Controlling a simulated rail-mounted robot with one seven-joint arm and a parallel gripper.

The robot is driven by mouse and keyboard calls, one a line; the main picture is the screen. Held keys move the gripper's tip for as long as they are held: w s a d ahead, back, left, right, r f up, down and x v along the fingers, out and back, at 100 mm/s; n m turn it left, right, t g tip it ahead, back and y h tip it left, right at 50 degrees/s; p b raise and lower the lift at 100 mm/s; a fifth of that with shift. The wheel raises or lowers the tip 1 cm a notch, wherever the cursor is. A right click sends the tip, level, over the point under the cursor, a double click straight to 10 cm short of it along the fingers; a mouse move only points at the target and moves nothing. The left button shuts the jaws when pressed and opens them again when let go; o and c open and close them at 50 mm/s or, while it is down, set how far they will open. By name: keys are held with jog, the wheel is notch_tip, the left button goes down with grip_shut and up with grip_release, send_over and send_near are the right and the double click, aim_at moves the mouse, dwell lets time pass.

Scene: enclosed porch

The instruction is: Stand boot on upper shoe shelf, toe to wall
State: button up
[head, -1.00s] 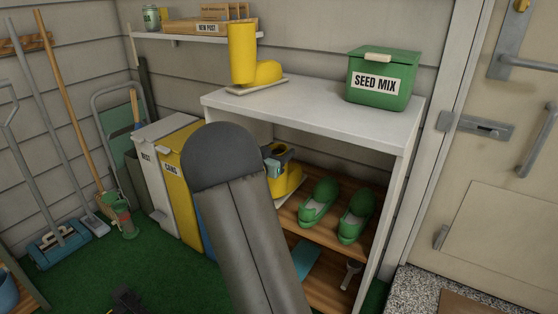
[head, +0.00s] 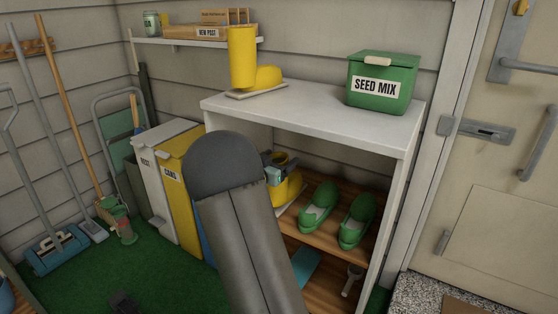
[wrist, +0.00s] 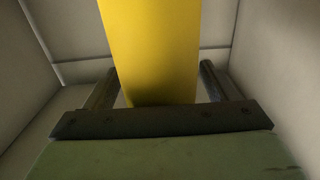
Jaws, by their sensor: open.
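A yellow boot (head: 289,190) stands upright on the upper wooden shoe shelf (head: 330,241) inside the white unit, at its left end. Its foot shows to the right of my arm, on a pale tray edge; the rest is partly hidden by my arm and gripper. My gripper (head: 279,168) is at the boot's shaft. In the wrist view the yellow shaft (wrist: 152,50) rises between the two fingers of my open gripper (wrist: 162,85), with gaps visible on both sides. A second yellow boot (head: 243,60) stands on a tray on top of the unit, toe to the right.
Green shoes (head: 318,207) sit on the same shelf, right of the boot. A green seed mix box (head: 382,78) stands on the white unit top (head: 320,112). My arm passes close to the unit's open front. White and yellow bins (head: 178,180) stand left of it.

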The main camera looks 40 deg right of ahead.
jog(key=s+a+f+n+t+y+p, duration=0.1)
jog(key=a+n+t+y, duration=0.3)
jog(key=a, duration=0.7)
jog(key=a+f+n+t+y+p, duration=0.1)
jog(key=a+f+y+p, duration=0.1)
jog(key=a+y, duration=0.65)
jog(key=s+a+f+n+g+y, duration=0.25)
jog(key=s+a+n+y, duration=0.35)
jog(key=a, duration=0.6)
jog(key=s+a+f+n+g+h, duration=0.1)
jog(key=s+a+n+g, duration=0.2)
jog(key=s+g, duration=0.6)
jog(key=s, duration=1.5)
jog(key=shift+s+a, duration=0.15)
jog(key=shift+s, duration=0.2)
